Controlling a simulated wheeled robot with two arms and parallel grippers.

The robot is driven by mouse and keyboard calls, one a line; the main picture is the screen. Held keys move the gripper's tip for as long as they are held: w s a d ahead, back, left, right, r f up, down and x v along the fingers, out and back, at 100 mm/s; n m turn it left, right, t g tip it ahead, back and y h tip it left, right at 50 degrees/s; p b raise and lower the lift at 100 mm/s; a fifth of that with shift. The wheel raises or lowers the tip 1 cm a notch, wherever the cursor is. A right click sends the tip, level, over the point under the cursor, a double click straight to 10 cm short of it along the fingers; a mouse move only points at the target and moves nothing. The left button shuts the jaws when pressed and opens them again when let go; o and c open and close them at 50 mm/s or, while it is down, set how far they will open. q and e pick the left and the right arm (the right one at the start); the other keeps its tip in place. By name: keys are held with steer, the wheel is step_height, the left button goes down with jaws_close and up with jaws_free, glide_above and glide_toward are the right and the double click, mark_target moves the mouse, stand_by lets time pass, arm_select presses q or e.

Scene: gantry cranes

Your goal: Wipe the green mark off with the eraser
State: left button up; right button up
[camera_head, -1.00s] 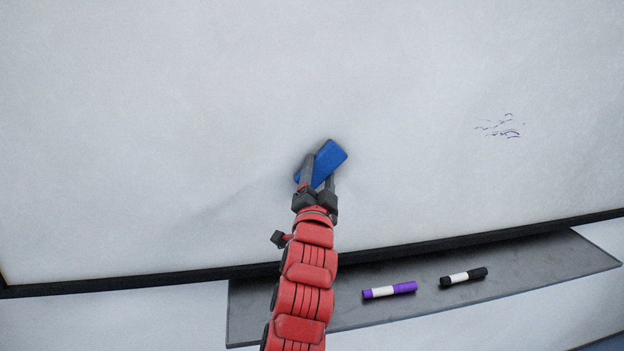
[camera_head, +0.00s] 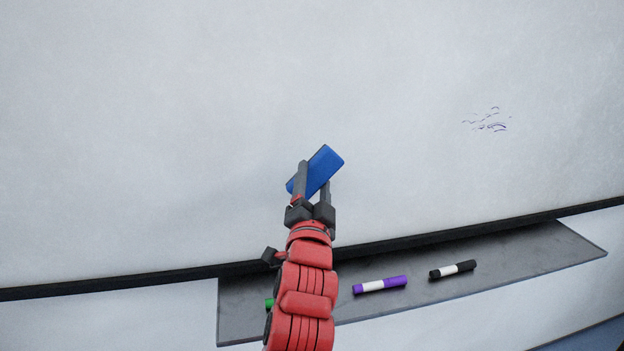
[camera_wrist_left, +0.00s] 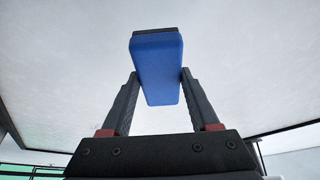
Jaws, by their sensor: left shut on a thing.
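The blue eraser (camera_head: 324,168) is held tilted in my left gripper (camera_head: 314,183), in front of the whiteboard (camera_head: 150,120). The left wrist view also shows the eraser (camera_wrist_left: 158,68) clamped between the two fingers, its dark face turned to the board. I cannot tell for sure whether it touches the board. No green mark shows on the visible board. A faint dark purple-blue scribble (camera_head: 488,121) is on the board at the right. My right gripper is out of view.
A grey tray (camera_head: 520,255) runs below the board's black lower edge (camera_head: 420,238). On it lie a purple marker (camera_head: 380,285), a black marker (camera_head: 453,269) and a green marker (camera_head: 269,304) mostly hidden by my left arm. The board around the eraser is clear.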

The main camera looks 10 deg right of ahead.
arm_select(q)
steer(key=shift+s, duration=1.5)
